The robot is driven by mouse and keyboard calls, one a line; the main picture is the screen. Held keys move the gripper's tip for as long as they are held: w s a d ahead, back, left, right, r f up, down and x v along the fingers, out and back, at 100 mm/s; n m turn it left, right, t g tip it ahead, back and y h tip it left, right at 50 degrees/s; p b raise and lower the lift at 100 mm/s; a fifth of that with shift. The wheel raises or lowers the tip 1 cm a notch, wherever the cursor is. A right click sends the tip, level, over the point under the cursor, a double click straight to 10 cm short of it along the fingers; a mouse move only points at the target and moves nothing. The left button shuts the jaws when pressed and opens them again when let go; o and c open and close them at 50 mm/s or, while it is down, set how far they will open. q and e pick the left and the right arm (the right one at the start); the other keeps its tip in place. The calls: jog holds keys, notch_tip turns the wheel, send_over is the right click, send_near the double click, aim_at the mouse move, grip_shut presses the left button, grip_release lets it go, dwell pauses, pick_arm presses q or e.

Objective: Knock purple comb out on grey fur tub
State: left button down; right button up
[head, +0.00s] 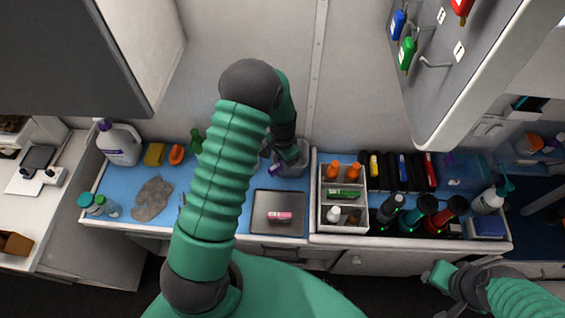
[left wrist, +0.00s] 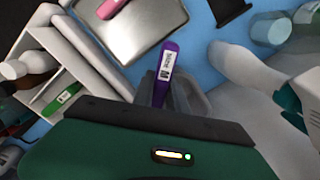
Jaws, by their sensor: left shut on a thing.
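The purple comb (left wrist: 165,72) sticks out past the dark edge of my left gripper in the left wrist view, with a white label on it. In the head view a bit of the comb (head: 274,170) shows beside my left gripper (head: 284,157), which is shut on it. The grey fur tub (head: 293,170) stands on the blue counter, directly by this gripper. Its wall (left wrist: 190,97) shows behind the comb in the left wrist view; whether they touch cannot be told. My right gripper (head: 440,275) is at the lower right, away from the counter; its jaw gap is unclear.
A metal tray (head: 268,213) with a pink comb (head: 279,216) lies in front of the tub. A divided white caddy (head: 327,215) stands to the right. A grey cloth-like patch (head: 153,198) and bottles are at left. A wall cabinet (head: 440,95) overhangs at right.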

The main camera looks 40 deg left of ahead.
pick_arm(q)
jog(key=shift+f, duration=0.35)
jog(key=shift+a+f+b, duration=0.2)
jog(key=shift+f+b, duration=0.1)
jog(key=shift+b, duration=0.05)
jog(key=shift+d+f, duration=0.1)
jog(key=shift+f, duration=0.2)
dwell(0.6)
jog(key=shift+r+p, duration=0.7)
jog(key=shift+r, duration=0.4)
jog(key=shift+r+p, duration=1.5)
jog(key=shift+r, duration=0.5)
jog(key=shift+f, duration=0.1)
